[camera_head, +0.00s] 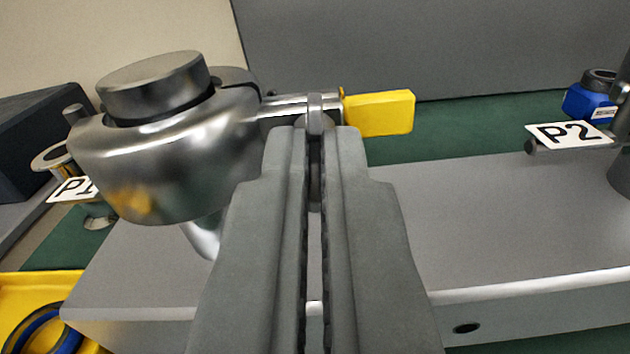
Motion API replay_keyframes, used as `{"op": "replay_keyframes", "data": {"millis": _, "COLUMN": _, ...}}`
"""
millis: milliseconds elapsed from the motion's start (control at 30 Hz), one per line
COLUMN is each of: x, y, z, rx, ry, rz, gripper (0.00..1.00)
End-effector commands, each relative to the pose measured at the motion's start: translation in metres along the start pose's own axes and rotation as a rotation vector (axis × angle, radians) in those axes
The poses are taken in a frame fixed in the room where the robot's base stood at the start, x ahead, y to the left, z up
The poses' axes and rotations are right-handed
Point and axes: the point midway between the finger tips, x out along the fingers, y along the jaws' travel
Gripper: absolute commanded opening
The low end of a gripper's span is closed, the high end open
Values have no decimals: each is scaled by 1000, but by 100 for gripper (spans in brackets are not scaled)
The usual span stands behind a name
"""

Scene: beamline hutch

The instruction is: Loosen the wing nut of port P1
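Port P1 is the shiny metal vessel (165,150) with a round cap at the left. Its white P1 label (72,189) shows partly hidden at the lower left of the vessel. A metal clamp (290,108) runs from the vessel's right side to a yellow lever or tab (378,113). The wing nut (315,112) shows as a narrow upright metal piece in front of the clamp. My gripper (316,145) is at the wing nut, with its grey fingers close together on either side of it. The fingers hide the nut's lower part.
A grey metal bench (480,215) spreads below and to the right. At the right are the P2 label (569,134) and a blue fitting (592,102). A yellow tray (25,292) with a blue ring is at the lower left. A dark box (40,135) stands left.

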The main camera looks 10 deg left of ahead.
Motion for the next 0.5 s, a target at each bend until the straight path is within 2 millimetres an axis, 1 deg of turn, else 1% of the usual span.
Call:
{"op": "replay_keyframes", "data": {"millis": 200, "x": 0, "y": 0, "z": 0, "rx": -41, "ry": 0, "rz": 0, "gripper": 0}}
{"op": "replay_keyframes", "data": {"millis": 500, "x": 0, "y": 0, "z": 0, "rx": -47, "ry": 0, "rz": 0, "gripper": 0}}
